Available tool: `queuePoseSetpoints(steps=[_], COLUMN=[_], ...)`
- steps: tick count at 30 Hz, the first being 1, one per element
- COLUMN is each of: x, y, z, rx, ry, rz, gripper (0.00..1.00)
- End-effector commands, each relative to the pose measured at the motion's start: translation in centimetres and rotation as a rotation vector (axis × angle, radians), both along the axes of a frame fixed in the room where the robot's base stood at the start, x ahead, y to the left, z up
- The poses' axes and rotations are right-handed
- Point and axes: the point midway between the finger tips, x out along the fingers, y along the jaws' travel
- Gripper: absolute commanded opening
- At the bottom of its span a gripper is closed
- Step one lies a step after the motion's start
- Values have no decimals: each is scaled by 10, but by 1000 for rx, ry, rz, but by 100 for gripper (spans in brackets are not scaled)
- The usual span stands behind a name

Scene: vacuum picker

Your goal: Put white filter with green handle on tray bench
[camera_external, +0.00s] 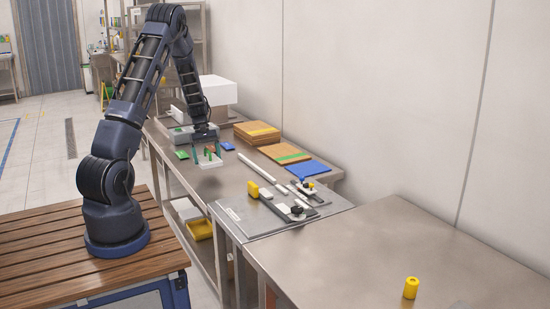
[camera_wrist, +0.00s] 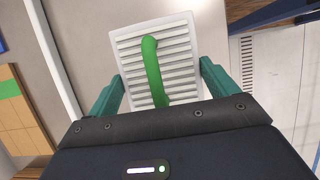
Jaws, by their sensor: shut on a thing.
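The white filter (camera_wrist: 178,72) is a slatted white panel with a curved green handle (camera_wrist: 152,65). In the wrist view it lies between the two teal fingers of my gripper (camera_wrist: 162,72), which is shut on it. In the external view my gripper (camera_external: 208,151) points down over the far metal bench, with the white filter (camera_external: 209,164) at its fingertips. The filter appears raised near the bench's front edge; the exact gap is unclear. A grey flat tray-like plate (camera_external: 232,214) lies on the bench nearer the camera.
Brown panels (camera_external: 257,132), a blue panel (camera_external: 308,170) and a white bar (camera_external: 257,168) lie behind. A white box (camera_external: 218,92) stands farther back. The near metal bench holds a yellow cylinder (camera_external: 411,288) and is otherwise mostly clear.

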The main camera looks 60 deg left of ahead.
Motion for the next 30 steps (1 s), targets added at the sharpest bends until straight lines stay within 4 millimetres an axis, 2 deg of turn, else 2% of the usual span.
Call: queuePoseSetpoints(steps=[7,15,27,28,30], x=[0,0,0,0,0], y=[0,0,0,0,0], z=[-14,-47,-52,-52,-51], rx=[0,0,1,1,1], ry=[0,1,0,0,0], rz=[0,1,-1,-1,-1], gripper=[62,62,62,90,100])
